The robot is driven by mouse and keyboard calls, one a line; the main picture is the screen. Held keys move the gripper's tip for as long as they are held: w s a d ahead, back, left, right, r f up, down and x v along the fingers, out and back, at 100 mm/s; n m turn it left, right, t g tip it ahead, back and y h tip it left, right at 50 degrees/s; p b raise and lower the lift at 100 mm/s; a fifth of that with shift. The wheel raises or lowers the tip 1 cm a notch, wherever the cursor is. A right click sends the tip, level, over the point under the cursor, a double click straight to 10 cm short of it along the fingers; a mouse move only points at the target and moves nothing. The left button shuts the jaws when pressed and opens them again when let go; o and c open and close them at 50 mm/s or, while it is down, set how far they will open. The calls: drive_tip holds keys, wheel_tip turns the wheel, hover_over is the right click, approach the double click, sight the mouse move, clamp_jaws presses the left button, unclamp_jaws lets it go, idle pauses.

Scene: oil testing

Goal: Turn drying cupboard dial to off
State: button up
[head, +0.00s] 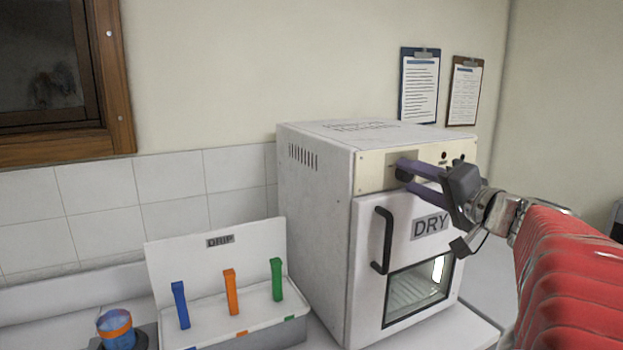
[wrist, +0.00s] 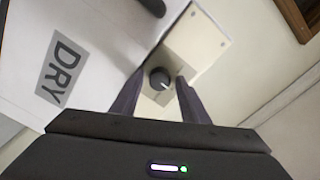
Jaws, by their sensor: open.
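The drying cupboard (head: 315,215) is a white box with a DRY label on its door, standing on the counter. Its cream control panel (head: 372,172) runs along the top of the front. The dial (wrist: 159,79) is a dark round knob with a light pointer mark, on the panel in the wrist view. My gripper (head: 400,170) is at the panel, with its two purple-grey fingers pointing at it. In the wrist view my gripper (wrist: 153,85) is open, with one finger on each side of the dial. I cannot tell whether the fingers touch it.
The cupboard's black door handle (head: 381,241) sticks out below my gripper. A white DRIP rack (head: 215,262) with blue, orange and green sticks stands to the left. A blue and orange container (head: 115,328) is at the lower left. Two clipboards (head: 420,85) (head: 465,91) hang behind.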

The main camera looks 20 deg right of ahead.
drive_tip(key=shift+f, duration=0.15)
drive_tip(key=n, duration=1.1)
drive_tip(key=shift+n, duration=0.4)
drive_tip(key=s, duration=1.4)
drive_tip(key=w+a+f+g+y, duration=0.3)
drive_tip(key=a+f+g, duration=0.2)
drive_tip(key=a+f, duration=0.4)
drive_tip(key=w+a+f+g+y, duration=0.3)
drive_tip(key=a+f+g, duration=0.3)
drive_tip(key=a, duration=0.9)
wheel_tip(320, 180, down, 3)
drive_tip(key=shift+w+f, duration=0.2)
drive_tip(key=shift+w, duration=0.15)
